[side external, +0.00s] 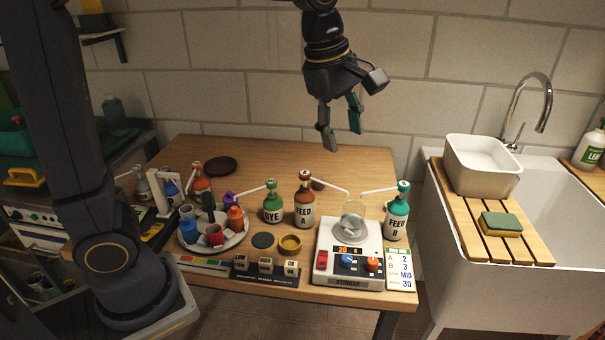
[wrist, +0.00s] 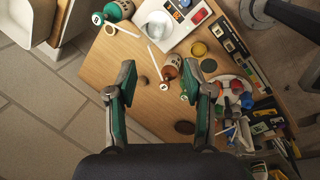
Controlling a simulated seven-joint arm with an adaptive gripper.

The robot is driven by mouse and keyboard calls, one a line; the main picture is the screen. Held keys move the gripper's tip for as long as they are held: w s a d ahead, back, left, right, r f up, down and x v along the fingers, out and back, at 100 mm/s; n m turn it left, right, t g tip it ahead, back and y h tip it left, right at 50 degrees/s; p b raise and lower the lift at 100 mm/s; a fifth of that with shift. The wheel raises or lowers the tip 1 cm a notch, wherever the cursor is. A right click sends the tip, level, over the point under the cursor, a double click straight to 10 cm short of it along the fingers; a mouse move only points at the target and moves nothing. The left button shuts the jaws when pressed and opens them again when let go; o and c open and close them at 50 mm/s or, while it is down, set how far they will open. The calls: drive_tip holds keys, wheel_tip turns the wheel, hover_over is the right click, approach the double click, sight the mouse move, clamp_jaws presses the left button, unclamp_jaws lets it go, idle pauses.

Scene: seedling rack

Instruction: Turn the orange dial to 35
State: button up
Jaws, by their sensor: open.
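The orange dial (side external: 372,264) is a small knob on the front right of the white stirrer (side external: 324,281), beside a blue dial (side external: 347,261). The stirrer's display (side external: 349,249) shows red digits that look like 20 and 6. A clear beaker (side external: 353,228) stands on the stirrer. My gripper (side external: 341,127) is open and empty, high above the back of the table and well away from the dial. In the wrist view its two fingers (wrist: 158,78) are spread apart, with the stirrer (wrist: 160,8) at the top edge. The dial's exact setting is too small to read.
A brown FEED bottle (side external: 305,205), a teal FEED B bottle (side external: 397,215) and a green DYE bottle (side external: 272,206) with long spouts stand around the stirrer. A card (side external: 400,270) lies at its right. A tray of cups (side external: 237,239) is to the left. The table's back is mostly clear.

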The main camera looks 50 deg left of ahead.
drive_tip(key=w+d+f+g, duration=0.2)
drive_tip(key=w+d+f, duration=0.4)
drive_tip(key=f, duration=0.3)
drive_tip(key=g, duration=0.1)
hover_over(373, 260)
wheel_tip(373, 260, down, 4)
drive_tip(key=shift+y, duration=0.3)
wheel_tip(373, 260, down, 16)
drive_tip(key=shift+d+f, duration=0.1)
drive_tip(key=shift+f, duration=0.1)
clamp_jaws()
